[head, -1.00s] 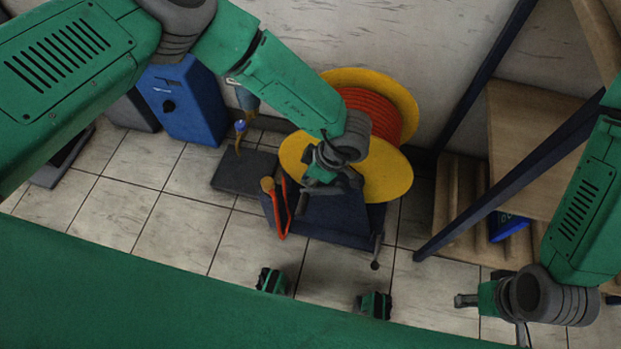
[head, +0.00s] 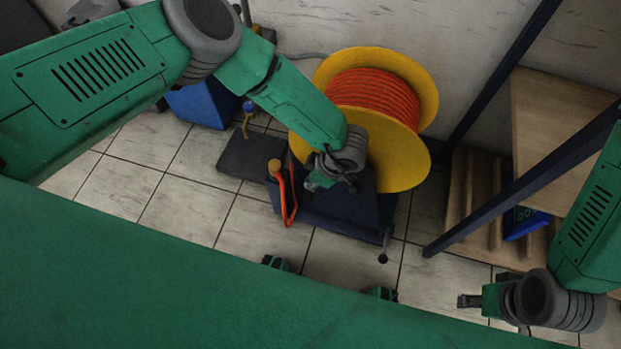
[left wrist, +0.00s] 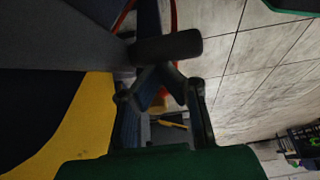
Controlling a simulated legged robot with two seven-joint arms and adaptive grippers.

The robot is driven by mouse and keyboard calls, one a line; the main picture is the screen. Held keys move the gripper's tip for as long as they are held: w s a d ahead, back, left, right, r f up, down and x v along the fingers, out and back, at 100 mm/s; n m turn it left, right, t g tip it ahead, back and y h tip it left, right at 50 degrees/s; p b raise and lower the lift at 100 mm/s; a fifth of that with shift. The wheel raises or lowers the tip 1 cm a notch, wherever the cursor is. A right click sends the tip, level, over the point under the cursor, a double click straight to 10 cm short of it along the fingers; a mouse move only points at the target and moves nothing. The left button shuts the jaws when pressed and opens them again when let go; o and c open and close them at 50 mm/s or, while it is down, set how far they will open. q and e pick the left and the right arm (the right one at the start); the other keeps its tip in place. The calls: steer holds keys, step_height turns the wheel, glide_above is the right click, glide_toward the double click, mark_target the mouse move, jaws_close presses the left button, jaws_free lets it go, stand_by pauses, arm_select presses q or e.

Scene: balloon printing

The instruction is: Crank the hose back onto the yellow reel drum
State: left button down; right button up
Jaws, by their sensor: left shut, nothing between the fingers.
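The yellow reel drum (head: 405,158) stands against the wall in the head view. Orange hose (head: 375,92) is wound around its core. A loose orange loop (head: 289,205) hangs at the stand's left side by a tan knob. A thin crank-like lever (head: 384,245) with a dark knob sticks out at the stand's front right. My left gripper (head: 318,184) is shut and empty over the dark blue stand (head: 340,215), left of the lever. The yellow flange also shows in the left wrist view (left wrist: 85,125). My right gripper (head: 466,300) hangs at the lower right, away from the reel.
A blue box (head: 203,104) and a dark floor plate (head: 240,157) are left of the reel. A wooden shelf with dark diagonal posts (head: 520,182) stands to the right. Tiled floor is open at the left (head: 160,195).

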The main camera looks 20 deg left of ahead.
arm_select(q)
steer(key=shift+f, duration=0.1)
steer(key=shift+d+f+h, duration=0.2)
steer(key=shift+f+h, duration=0.3)
steer(key=shift+h, duration=0.3)
steer(key=shift+d+f+h, duration=0.2)
steer(key=shift+f+h, duration=0.35)
steer(key=shift+h, duration=0.05)
steer(key=shift+d+f+h+b, duration=0.7)
steer(key=shift+d+f+h, duration=0.25)
steer(key=shift+f+h, duration=0.2)
steer(key=shift+d, duration=0.1)
